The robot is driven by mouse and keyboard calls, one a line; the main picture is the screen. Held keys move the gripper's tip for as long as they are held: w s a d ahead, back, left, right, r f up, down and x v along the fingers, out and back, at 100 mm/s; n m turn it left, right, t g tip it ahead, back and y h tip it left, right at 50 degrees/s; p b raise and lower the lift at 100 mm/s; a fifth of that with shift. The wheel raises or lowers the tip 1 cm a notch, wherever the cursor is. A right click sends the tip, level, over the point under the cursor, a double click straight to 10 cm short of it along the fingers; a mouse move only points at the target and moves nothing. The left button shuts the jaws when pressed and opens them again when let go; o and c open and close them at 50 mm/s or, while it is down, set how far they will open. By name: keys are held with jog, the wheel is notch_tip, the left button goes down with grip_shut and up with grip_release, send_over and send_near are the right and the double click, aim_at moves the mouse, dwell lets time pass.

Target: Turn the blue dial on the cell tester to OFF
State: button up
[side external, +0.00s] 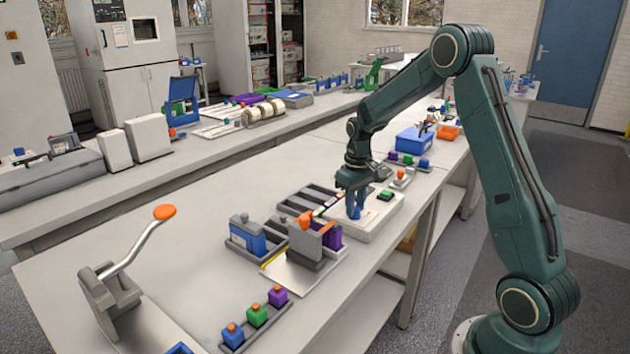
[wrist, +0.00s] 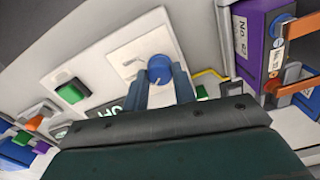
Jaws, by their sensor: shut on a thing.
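The cell tester (side external: 366,232) is a low white unit near the right edge of the bench. In the wrist view its blue dial (wrist: 160,68) sits on a pale square plate (wrist: 130,58). A short light pointer line shows on the dial's near lower side. My gripper (side external: 356,212) points down onto the tester. In the wrist view, its two blue-grey fingers (wrist: 163,82) are shut on the dial, one on each side. Large white lettering below the plate is partly hidden by a finger and the gripper body. In the side view the fingers hide the dial.
A green button (side external: 386,195) is beside the dial; it also shows in the wrist view (wrist: 71,93). A purple cell (wrist: 257,48) with orange clips stands close on the right in the wrist view. A lever with an orange knob (side external: 164,212) stands at the front left.

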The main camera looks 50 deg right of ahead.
jog(key=o, duration=1)
jog(key=shift+r, duration=0.15)
notch_tip(320, 180, up, 14)
jog(key=shift+f, duration=0.2)
